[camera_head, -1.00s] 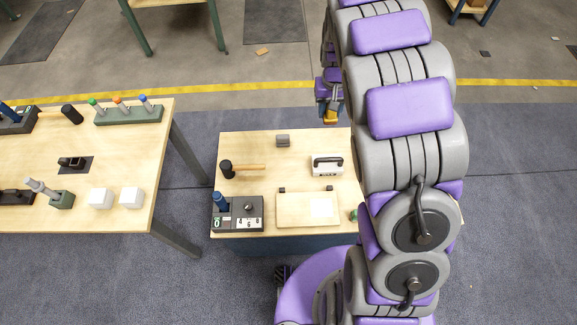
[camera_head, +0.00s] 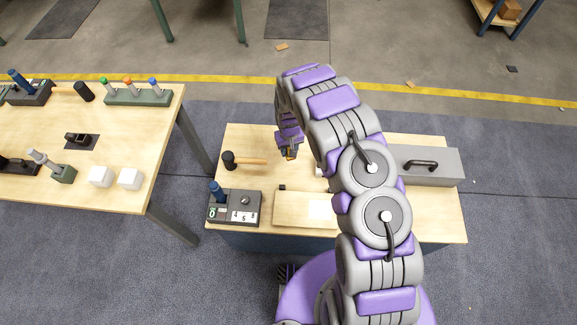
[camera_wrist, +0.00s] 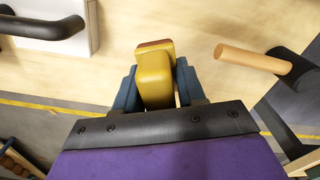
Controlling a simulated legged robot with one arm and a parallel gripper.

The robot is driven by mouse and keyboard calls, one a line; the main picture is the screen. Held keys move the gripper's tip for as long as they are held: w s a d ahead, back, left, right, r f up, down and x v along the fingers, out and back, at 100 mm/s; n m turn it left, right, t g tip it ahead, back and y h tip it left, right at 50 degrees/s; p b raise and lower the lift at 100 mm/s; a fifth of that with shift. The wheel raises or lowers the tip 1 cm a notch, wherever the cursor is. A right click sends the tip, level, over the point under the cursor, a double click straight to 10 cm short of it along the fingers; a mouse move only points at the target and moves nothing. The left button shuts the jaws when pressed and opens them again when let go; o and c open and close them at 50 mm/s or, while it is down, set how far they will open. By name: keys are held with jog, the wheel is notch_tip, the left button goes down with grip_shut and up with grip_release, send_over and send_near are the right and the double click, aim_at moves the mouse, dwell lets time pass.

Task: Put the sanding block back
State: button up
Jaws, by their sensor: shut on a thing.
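My gripper (camera_wrist: 156,84) is shut on a yellow block with a brown face, which looks like the sanding block (camera_wrist: 154,68). In the head view my gripper (camera_head: 290,154) hangs over the far left part of the near bench (camera_head: 240,142), right of the black-headed mallet (camera_head: 229,160). Only a small yellow bit of the block shows there. In the wrist view the block is tilted between the blue fingers, with bare wood beyond. I cannot tell how high it is above the bench.
The near bench also bears a dark box with dials (camera_head: 235,208), a pale board (camera_head: 290,208) and a grey toolbox (camera_head: 440,170). A white case (camera_wrist: 60,30) with a dark handle is mostly hidden in the head view. A second bench (camera_head: 110,195) stands left across a gap.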

jog(key=b, duration=0.1)
send_over(287, 166)
jog(key=a, duration=0.1)
notch_tip(287, 166, down, 7)
jog(key=shift+w+a+r, duration=0.1)
jog(key=shift+a+r, duration=0.05)
jog(key=f, duration=0.1)
jog(key=d+f+b, duration=0.1)
jog(key=shift+d+f, duration=0.1)
jog(key=shift+f, duration=0.25)
jog(key=shift+d+f, duration=0.25)
jog(key=shift+a+f, duration=0.15)
jog(key=shift+a, duration=0.35)
jog(key=o, duration=0.9)
jog(key=shift+a, duration=0.15)
jog(key=shift+o, duration=1)
jog(key=shift+d, duration=0.45)
notch_tip(287, 166, up, 11)
jog(key=shift+a+f+p, duration=0.15)
jog(key=shift+p, duration=1.05)
jog(key=shift+r, duration=0.65)
jog(key=shift+a+r, duration=0.1)
jog(key=shift+r, duration=0.05)
